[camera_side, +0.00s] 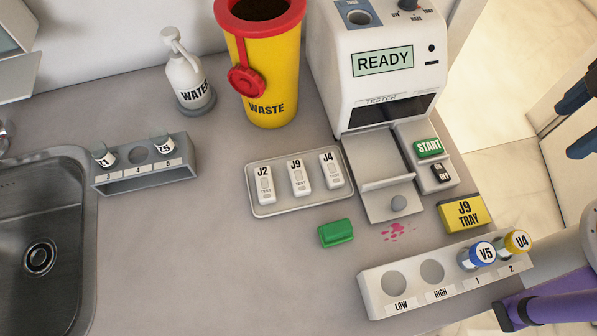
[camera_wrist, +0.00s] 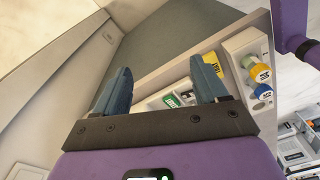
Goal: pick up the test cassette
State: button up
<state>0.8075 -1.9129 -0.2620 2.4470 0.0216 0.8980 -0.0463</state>
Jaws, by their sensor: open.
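Three white test cassettes lie side by side in a shallow grey tray (camera_side: 300,210) on the counter in the side view: J2 (camera_side: 264,184), J9 (camera_side: 299,177) and J4 (camera_side: 331,170). A yellow card (camera_side: 462,213) reading "J9 TRAY" stands right of the tester. My gripper (camera_side: 577,121) is partly in view at the right edge, off the counter and far from the cassettes. In the wrist view my gripper (camera_wrist: 163,78) is open, with nothing between its blue fingers. I cannot make out the cassettes there.
A white tester (camera_side: 375,95) reading READY has its drawer (camera_side: 392,200) out. A green block (camera_side: 336,233), pink spots and a tube rack (camera_side: 445,278) are in front. A yellow waste bin (camera_side: 265,75), water bottle (camera_side: 188,80), another rack (camera_side: 145,175) and sink (camera_side: 40,250) are behind and left.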

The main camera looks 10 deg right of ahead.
jog(key=w+a+r+n+y, duration=0.1)
jog(key=w+a, duration=0.2)
jog(key=a, duration=0.4)
jog(key=w+a+r+n+y, duration=0.1)
jog(key=w+a, duration=0.1)
jog(key=a, duration=0.6)
jog(key=n+y, duration=0.2)
jog(key=n, duration=0.1)
send_near(300, 175)
jog(key=x, duration=0.8)
jog(key=shift+f, duration=0.2)
jog(key=c, duration=0.7)
